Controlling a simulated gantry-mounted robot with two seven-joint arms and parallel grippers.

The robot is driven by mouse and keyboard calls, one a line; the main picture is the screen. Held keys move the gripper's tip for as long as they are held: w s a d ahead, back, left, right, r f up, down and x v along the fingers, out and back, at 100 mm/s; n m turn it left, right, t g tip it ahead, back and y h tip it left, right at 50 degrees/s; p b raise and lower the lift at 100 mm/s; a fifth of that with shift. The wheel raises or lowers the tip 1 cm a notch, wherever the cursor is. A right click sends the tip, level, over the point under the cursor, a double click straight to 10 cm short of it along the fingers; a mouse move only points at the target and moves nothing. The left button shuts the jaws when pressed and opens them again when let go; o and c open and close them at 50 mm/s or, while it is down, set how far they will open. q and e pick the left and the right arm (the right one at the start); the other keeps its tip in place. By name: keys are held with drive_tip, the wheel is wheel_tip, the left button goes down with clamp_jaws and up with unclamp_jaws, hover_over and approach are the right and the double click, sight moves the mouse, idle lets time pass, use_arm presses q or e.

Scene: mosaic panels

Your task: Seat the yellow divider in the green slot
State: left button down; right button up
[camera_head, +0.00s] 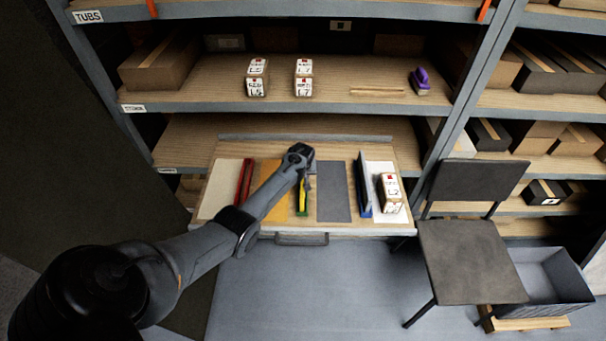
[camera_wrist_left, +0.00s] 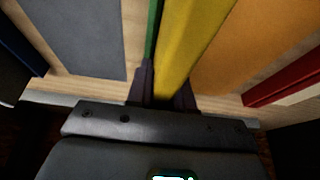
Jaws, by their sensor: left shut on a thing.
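The yellow divider (camera_head: 303,193) is held upright in my left gripper (camera_head: 300,156) over the pull-out tray. In the left wrist view the divider (camera_wrist_left: 195,40) runs away from between the dark fingers (camera_wrist_left: 162,92), which are shut on it. The green slot (camera_wrist_left: 153,30) shows there as a thin strip along the divider's left side; in the head view a little green (camera_head: 301,213) shows at its near end. I cannot tell whether the divider's lower edge is inside the slot or above it. My right gripper is not in view.
A red divider (camera_head: 244,182) stands left and a blue divider (camera_head: 364,185) right. Orange (camera_head: 268,186) and grey (camera_head: 334,192) panels lie flat on either side of the green slot. A labelled box (camera_head: 390,192) stands at the tray's right. A chair (camera_head: 468,262) stands in front, right.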

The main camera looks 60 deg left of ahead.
use_arm(q)
drive_tip(key=shift+f+b, duration=0.3)
drive_tip(key=shift+f, duration=0.15)
drive_tip(key=c, duration=0.9)
unclamp_jaws()
drive_tip(key=shift+s+d+r+p, duration=0.15)
drive_tip(key=shift+r+p, duration=0.25)
drive_tip(key=shift+r, duration=0.2)
drive_tip(key=p+v, duration=0.3)
drive_tip(key=v, duration=0.5)
drive_tip(key=shift+r, duration=0.1)
drive_tip(key=shift+s+d+r, duration=0.1)
drive_tip(key=shift+d+r, duration=0.2)
drive_tip(key=shift+r, duration=0.3)
